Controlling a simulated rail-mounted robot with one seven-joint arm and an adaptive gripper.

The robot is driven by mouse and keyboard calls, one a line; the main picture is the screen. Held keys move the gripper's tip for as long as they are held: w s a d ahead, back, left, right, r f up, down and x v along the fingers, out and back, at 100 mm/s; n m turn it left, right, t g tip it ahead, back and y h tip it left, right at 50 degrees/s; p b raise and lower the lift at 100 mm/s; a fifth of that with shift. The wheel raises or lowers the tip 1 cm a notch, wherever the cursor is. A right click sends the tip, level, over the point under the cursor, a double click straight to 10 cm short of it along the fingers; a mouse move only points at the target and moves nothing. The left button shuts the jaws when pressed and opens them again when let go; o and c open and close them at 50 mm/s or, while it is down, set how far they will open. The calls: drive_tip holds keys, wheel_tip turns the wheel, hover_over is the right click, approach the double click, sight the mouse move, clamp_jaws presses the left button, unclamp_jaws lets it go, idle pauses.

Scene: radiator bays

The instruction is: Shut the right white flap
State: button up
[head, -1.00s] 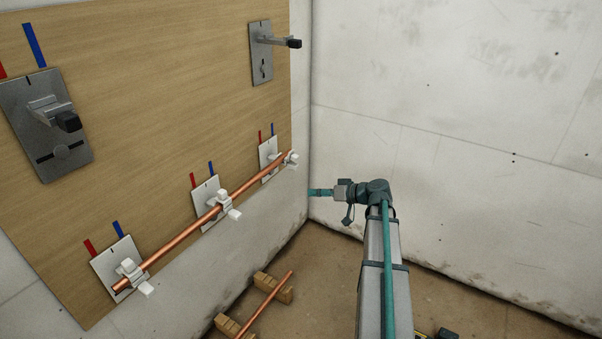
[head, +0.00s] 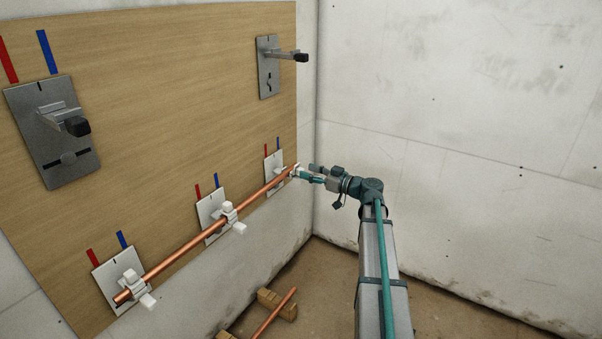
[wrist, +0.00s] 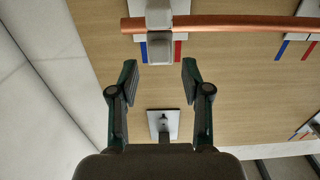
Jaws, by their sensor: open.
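The right white flap belongs to the right pipe clip on the wooden board, by the board's right edge. In the head view my gripper partly covers this clip, and only a little of its white plate (head: 274,160) shows clearly. In the wrist view the clip's pale block (wrist: 158,17) lies across the copper pipe (wrist: 230,24), with a second pale block (wrist: 160,50) beside it. I cannot tell the flap's exact angle. My gripper (wrist: 159,67) is open and empty, its fingertips either side of the clip's line and short of it. It also shows in the head view (head: 302,175).
The middle clip (head: 229,213) and left clip (head: 133,283) hold the same pipe, their white flaps sticking out. Grey plates with brackets (head: 270,68) (head: 55,130) sit higher on the board. A white wall (head: 470,100) stands right. Another pipe (head: 275,315) lies on wooden blocks below.

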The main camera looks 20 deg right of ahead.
sight(301, 169)
drive_tip(key=shift+b+x, duration=0.35)
drive_tip(key=shift+x, duration=1.65)
